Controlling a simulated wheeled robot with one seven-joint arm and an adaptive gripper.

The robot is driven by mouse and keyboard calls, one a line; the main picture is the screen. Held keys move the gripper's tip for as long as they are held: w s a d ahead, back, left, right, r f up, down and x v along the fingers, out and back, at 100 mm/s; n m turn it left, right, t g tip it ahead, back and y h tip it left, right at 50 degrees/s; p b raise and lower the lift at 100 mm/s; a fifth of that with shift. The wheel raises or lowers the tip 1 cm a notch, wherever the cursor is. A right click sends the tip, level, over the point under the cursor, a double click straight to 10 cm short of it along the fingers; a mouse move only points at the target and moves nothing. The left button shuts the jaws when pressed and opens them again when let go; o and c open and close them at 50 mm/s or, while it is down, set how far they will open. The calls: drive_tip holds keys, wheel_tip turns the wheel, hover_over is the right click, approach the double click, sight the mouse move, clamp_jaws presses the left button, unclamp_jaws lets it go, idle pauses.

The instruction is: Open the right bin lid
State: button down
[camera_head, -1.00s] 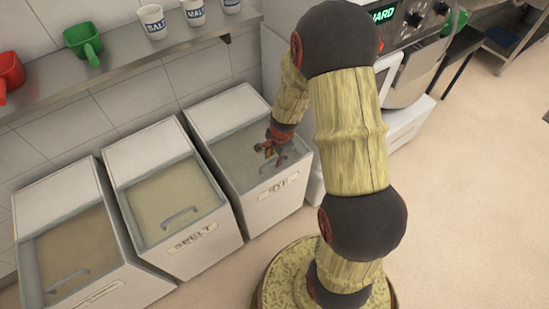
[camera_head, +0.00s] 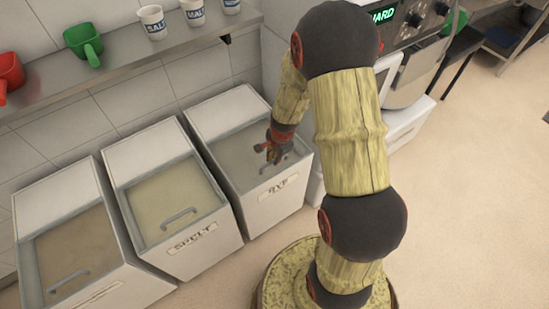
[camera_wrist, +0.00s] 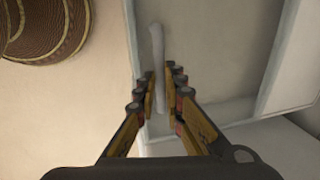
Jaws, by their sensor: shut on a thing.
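The right bin (camera_head: 278,190) is a white box with a sloped top and a front label that seems to read RYE. Its lid (camera_head: 232,155) is a see-through panel lying flat in the sloped frame, down over the bin. My gripper (camera_head: 270,155) is at the lid's lower front edge, on the lid handle (camera_wrist: 157,45). In the wrist view the pale handle bar runs between the two fingers of my gripper (camera_wrist: 163,85), which are shut on it. The fingers partly hide the handle in the head view.
A spelt bin (camera_head: 195,250) and another bin (camera_head: 105,285) stand to the left, lids down. A shelf (camera_head: 120,58) with mugs and scoops runs above. A machine (camera_head: 415,50) stands behind at the right. Open floor (camera_head: 470,220) lies to the right.

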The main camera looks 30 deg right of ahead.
drive_tip(key=shift+w, duration=0.15)
drive_tip(key=shift+w+r+p, duration=0.1)
drive_tip(key=shift+w+p, duration=0.2)
drive_tip(key=shift+p, duration=0.05)
drive_tip(key=p, duration=0.7)
hover_over(245, 130)
drive_tip(key=shift+a, duration=0.1)
drive_tip(key=c, duration=1.9)
unclamp_jaws()
wheel_tip(245, 130, up, 12)
drive_tip(key=s, duration=0.2)
drive_tip(key=shift+s+f, duration=0.15)
drive_tip(key=shift+f, duration=0.1)
